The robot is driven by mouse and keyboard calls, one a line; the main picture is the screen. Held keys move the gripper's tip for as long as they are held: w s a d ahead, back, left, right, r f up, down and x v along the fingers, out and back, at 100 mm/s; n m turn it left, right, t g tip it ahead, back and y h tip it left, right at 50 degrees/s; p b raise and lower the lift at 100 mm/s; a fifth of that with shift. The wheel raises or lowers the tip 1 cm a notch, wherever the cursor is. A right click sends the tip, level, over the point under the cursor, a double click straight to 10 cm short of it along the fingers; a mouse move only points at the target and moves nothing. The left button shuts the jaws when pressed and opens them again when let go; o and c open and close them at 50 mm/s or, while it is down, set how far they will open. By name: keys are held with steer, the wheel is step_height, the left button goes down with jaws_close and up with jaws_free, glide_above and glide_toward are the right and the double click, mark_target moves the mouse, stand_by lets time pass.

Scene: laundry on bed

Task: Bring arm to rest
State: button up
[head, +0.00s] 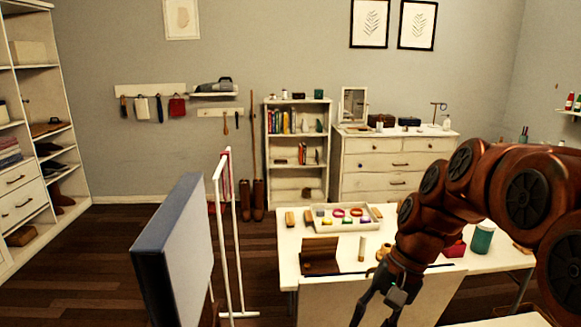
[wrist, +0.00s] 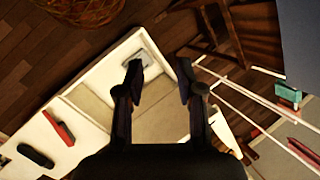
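My arm (head: 440,190) reaches in from the right edge of the head view and bends down in front of the white table (head: 290,255). My gripper (head: 376,312) points downward at the bottom of the head view, in front of a pale panel (head: 325,300). In the wrist view my gripper (wrist: 160,72) has its two fingers apart with a clear gap and nothing between them. Its fingertips are partly cut off at the lower edge of the head view.
Wooden floor is free farther left.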

steer(key=s+d+f+n+h, duration=0.2)
steer(key=s+f, duration=0.1)
steer(key=s, duration=0.7)
steer(key=s+d+f+n+h, duration=0.2)
steer(key=s+f+n, duration=0.1)
steer(key=s, duration=0.8)
steer(key=shift+f, duration=0.4)
